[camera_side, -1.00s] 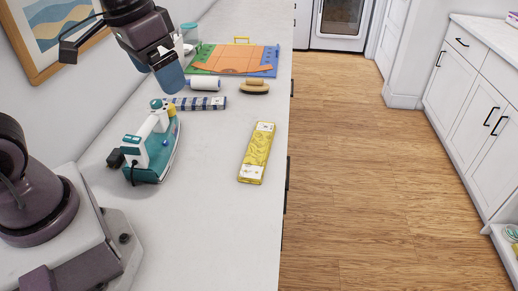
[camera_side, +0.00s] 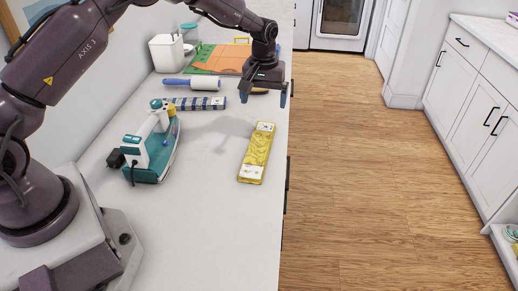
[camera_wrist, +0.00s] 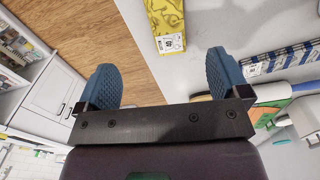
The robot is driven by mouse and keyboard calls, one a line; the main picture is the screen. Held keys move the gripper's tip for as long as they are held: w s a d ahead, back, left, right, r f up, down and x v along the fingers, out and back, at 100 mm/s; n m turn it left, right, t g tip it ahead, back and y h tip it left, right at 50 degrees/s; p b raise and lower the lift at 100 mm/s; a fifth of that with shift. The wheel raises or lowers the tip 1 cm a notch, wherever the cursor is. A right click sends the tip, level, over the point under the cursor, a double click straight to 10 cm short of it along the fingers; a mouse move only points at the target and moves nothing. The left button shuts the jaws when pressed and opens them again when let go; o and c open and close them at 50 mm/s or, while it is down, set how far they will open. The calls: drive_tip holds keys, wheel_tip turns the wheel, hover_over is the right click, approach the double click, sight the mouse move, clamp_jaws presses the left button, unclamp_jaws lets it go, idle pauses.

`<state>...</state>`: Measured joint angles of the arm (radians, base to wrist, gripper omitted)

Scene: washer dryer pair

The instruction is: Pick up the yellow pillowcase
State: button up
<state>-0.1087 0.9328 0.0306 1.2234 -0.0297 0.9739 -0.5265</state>
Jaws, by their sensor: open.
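The yellow pillowcase (camera_side: 257,153) lies flat on the white counter, a folded long pack with pale labels at its ends. It also shows at the top of the wrist view (camera_wrist: 168,20), cut off by the frame edge. My gripper (camera_side: 263,98) is above the counter, beyond the pillowcase's far end and apart from it. Its two blue fingers stand wide apart with nothing between them, as the wrist view (camera_wrist: 162,82) shows.
A teal and white iron (camera_side: 151,148) stands left of the pillowcase. A blue patterned pack (camera_side: 196,103), a lint roller (camera_side: 205,84) and a coloured board (camera_side: 213,60) lie farther back. A white container (camera_side: 166,53) stands by the wall. The counter (camera_side: 214,222) nearer the camera is clear.

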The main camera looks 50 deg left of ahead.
hover_over(261, 141)
drive_tip(key=f, duration=0.8)
drive_tip(key=shift+w, duration=0.2)
drive_tip(key=f, duration=0.5)
drive_tip(key=shift+s+f, duration=0.1)
drive_tip(key=shift+s, duration=0.15)
drive_tip(key=c, duration=1)
